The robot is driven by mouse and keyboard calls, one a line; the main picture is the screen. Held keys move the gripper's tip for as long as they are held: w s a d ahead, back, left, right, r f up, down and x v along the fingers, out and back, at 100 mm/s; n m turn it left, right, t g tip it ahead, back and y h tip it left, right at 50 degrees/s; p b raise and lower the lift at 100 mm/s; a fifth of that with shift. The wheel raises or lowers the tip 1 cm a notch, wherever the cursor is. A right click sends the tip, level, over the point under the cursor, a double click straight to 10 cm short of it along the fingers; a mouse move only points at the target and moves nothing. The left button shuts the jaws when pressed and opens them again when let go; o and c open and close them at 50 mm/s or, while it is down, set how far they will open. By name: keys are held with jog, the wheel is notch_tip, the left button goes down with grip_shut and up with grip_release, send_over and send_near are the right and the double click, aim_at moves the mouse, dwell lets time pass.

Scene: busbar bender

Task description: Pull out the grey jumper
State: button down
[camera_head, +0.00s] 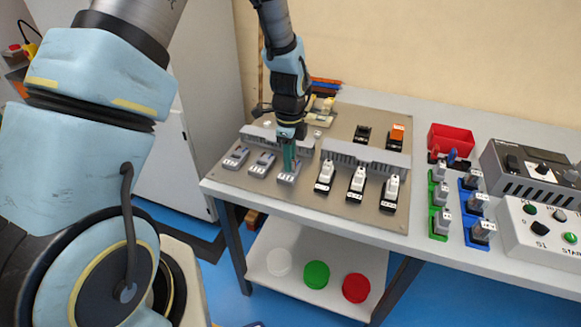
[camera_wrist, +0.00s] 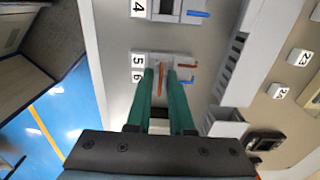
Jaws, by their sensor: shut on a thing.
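My gripper (camera_head: 289,165) points straight down at the third grey terminal block (camera_head: 286,178) of the left row. In the wrist view its two green fingers (camera_wrist: 160,78) reach onto the block marked 5 and 6 (camera_wrist: 177,62). The fingers are closed on a narrow piece at the block, apparently the jumper (camera_wrist: 161,88). It looks orange-brown there rather than grey, and the fingers hide much of it. I cannot tell whether it is still seated. Short red and blue wire ends stick out of the block.
A grey slotted duct (camera_head: 278,137) runs just behind the block. White switches (camera_head: 357,180) on black bases stand to the right. A red bin (camera_head: 451,140) and a control box (camera_head: 540,230) are farther right. The panel's front edge is close.

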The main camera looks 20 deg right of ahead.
jog(key=shift+r, duration=0.1)
dwell(0.3)
jog(key=shift+r+p, duration=0.55)
jog(key=shift+r, duration=0.05)
jog(key=shift+r+p, duration=0.4)
jog(key=shift+r, duration=0.15)
jog(key=shift+r+p, duration=1.8)
jog(key=shift+r, duration=0.7)
